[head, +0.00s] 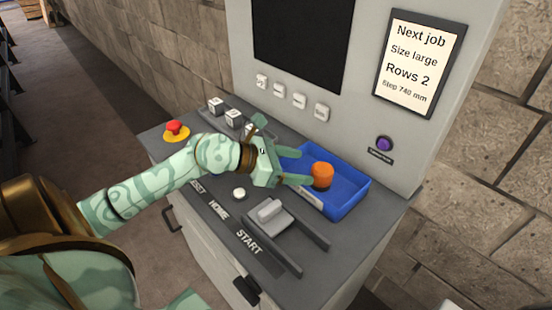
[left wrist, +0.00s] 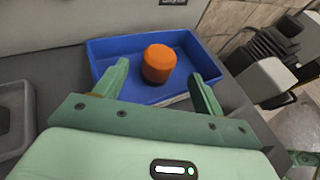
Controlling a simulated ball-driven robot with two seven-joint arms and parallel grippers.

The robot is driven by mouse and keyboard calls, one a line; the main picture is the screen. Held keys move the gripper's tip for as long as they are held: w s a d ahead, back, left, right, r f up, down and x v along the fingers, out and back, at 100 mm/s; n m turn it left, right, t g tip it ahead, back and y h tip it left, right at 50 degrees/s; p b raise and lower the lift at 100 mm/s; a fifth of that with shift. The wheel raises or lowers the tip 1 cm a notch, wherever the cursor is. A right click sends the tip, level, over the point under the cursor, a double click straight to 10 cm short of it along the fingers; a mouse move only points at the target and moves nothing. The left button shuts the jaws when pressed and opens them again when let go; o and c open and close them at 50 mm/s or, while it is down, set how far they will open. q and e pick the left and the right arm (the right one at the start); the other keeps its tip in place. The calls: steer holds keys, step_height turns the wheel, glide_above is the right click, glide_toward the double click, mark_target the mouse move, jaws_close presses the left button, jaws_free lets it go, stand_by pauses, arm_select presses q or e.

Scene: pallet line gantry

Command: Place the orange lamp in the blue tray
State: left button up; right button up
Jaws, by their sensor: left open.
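The orange lamp (head: 321,175) is a short rounded cylinder in the blue tray (head: 352,203) on the console's right side. In the left wrist view the lamp (left wrist: 158,63) stands upright inside the tray (left wrist: 100,50), near its near wall. My left gripper (head: 300,166) is open at the tray's left side, with its fingers reaching over the tray edge. In the left wrist view its two fingers (left wrist: 160,85) are spread wide, one to each side of the lamp and apart from it. My right gripper is not in view.
A grey lever block (head: 269,212) and a dark rail (head: 300,228) are in front of the tray. A red stop button (head: 174,128) is at the back left. The console's upright panel (head: 350,135) rises behind the tray, with a purple button (head: 385,144).

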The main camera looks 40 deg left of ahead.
arm_select(q)
steer(key=v, duration=0.7)
steer(key=shift+p, duration=0.35)
